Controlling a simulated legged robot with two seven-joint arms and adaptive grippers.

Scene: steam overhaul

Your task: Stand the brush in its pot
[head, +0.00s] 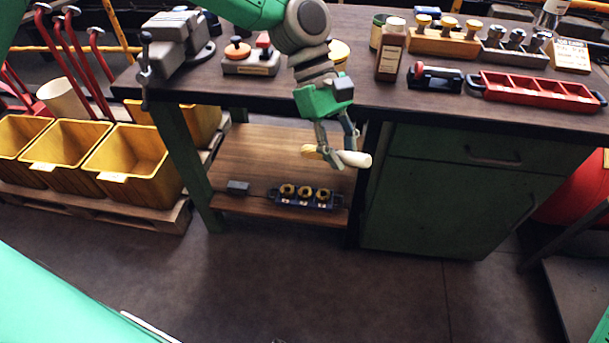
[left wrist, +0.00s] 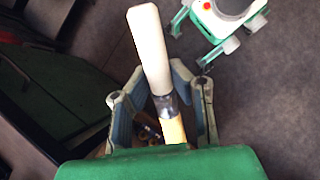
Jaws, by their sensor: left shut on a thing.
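The brush has a thick cream end (head: 355,158), a metal band and a yellow handle (head: 312,151). My left gripper (head: 337,163) is shut on it around the metal band and holds it roughly level in front of the bench, below the top's front edge. In the left wrist view, the cream end (left wrist: 149,45) points away from the palm, and the handle runs back between the fingers (left wrist: 165,102). A round tin with a yellowish rim (head: 339,51) stands on the bench behind my left arm, partly hidden. A dark green can (head: 378,32) stands behind the brown bottle. I cannot tell which is the pot.
The bench top (head: 432,102) holds a vise (head: 174,38), a brown bottle (head: 390,50), a black roller-like tool (head: 435,77) and a red tray (head: 540,91). A lower shelf (head: 265,160) carries a blue holder (head: 304,197). Yellow bins (head: 135,165) stand left. The floor in front is clear.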

